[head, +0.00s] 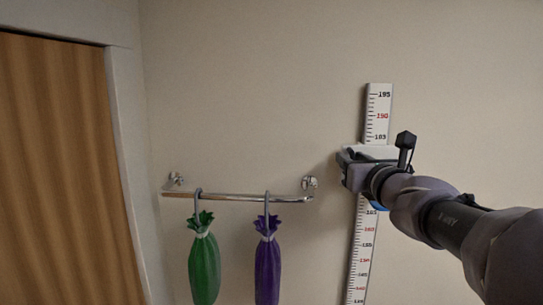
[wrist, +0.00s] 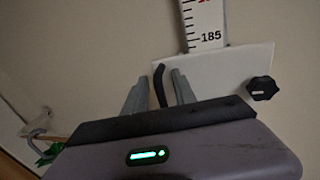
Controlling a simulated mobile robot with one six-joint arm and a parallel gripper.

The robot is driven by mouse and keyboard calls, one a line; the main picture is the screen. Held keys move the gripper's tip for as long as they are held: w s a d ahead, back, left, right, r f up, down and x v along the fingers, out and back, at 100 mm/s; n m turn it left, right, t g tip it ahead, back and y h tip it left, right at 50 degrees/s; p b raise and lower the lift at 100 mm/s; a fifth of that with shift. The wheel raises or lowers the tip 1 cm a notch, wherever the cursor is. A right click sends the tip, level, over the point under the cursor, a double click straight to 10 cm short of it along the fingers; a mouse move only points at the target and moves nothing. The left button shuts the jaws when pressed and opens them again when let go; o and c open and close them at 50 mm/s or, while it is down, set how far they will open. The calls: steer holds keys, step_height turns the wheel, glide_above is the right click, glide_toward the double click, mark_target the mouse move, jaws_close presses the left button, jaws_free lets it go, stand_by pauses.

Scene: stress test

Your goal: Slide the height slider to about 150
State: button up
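A white height scale (head: 378,108) with black and red numbers stands upright on the wall. The white slider plate (head: 375,151) sits on it just below the 185 mark, and it also shows in the wrist view (wrist: 225,69). A black knob (wrist: 262,88) is on the plate's right. My gripper (head: 346,158) is at the slider. In the wrist view my gripper (wrist: 157,83) has its two grey fingers apart, with a dark bent lever (wrist: 159,85) between them. Gaps show beside the lever; contact is not clear. My arm hides part of the scale below the slider.
A chrome rail (head: 238,197) on the wall to the left carries a green bag (head: 204,262) and a purple bag (head: 267,265) on hooks. A wooden door (head: 55,170) is at far left. The wall above is bare.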

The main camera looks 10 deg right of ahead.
steer(key=shift+s, duration=0.15)
steer(key=shift+a, duration=0.1)
steer(key=shift+c, duration=1.2)
jaws_close()
